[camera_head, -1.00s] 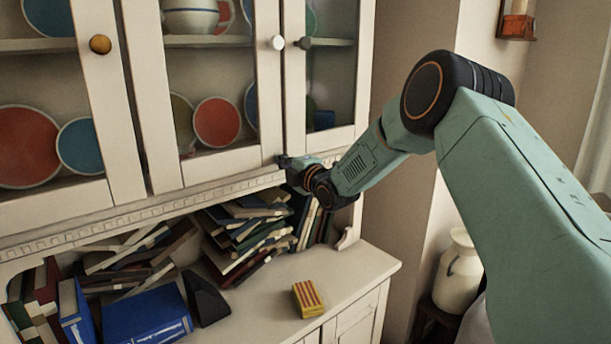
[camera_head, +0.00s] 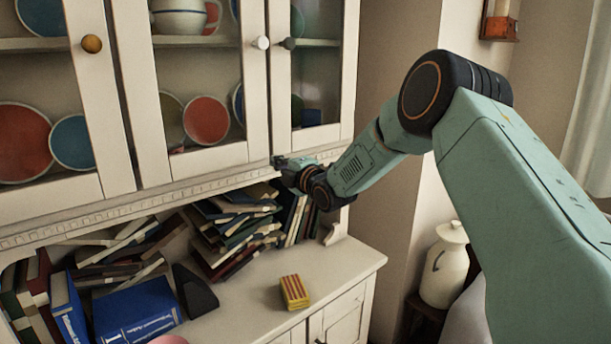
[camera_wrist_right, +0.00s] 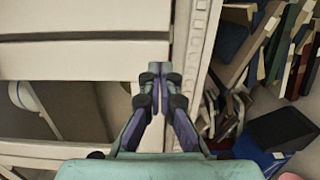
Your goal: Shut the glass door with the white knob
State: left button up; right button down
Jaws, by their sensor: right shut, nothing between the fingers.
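The white knob (camera_head: 261,43) sits on the right stile of the middle glass door (camera_head: 254,95), with plates and a cup behind the glass. This door looks shut or nearly shut beside the right glass door (camera_head: 280,105), which has a grey knob (camera_head: 288,43). My right gripper (camera_head: 279,162) is shut and empty at the middle door's lower right corner, well below the knob. In the right wrist view its closed fingertips (camera_wrist_right: 160,68) are over the white door frame; contact cannot be told. My left gripper is not in view.
A left door with a wooden knob (camera_head: 91,43) stands alongside. Below are stacked books (camera_head: 225,225), a blue book (camera_head: 140,318) and a striped yellow box (camera_head: 294,292) on the counter (camera_head: 255,308). A white jug (camera_head: 444,268) stands right of the cabinet.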

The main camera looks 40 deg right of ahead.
jog(key=shift+s+d, duration=0.5)
jog(key=shift+s, duration=4.35)
jog(key=s+a+f+m+g+b, duration=0.2)
jog(key=s+a+f+m+g, duration=0.15)
jog(key=f+m, duration=0.4)
jog(key=s+a+f+m+g+b, duration=0.2)
jog(key=s+a+f+m, duration=0.25)
jog(key=f, duration=0.65)
jog(key=s+a+f+m+g+b, duration=0.1)
jog(key=s+a+f+m+g, duration=0.3)
jog(key=f, duration=0.5)
jog(key=s+a+f+m+g+b, duration=0.1)
jog(key=s+a+f+g+b, duration=0.1)
jog(key=s+f, duration=0.7)
jog(key=s+a+f+g+b, duration=0.2)
jog(key=s+f+b, duration=0.3)
jog(key=s+f, duration=0.4)
jog(key=s+a+f+m+g+b, duration=0.1)
jog(key=s+a+f+g+b, duration=0.2)
jog(key=s+f, duration=0.6)
jog(key=s+g, duration=0.1)
jog(key=s, duration=0.5)
jog(key=shift+s+m+b, duration=0.3)
jog(key=shift+s+b, duration=0.1)
jog(key=shift+a+g, duration=0.1)
jog(key=shift+g, duration=0.15)
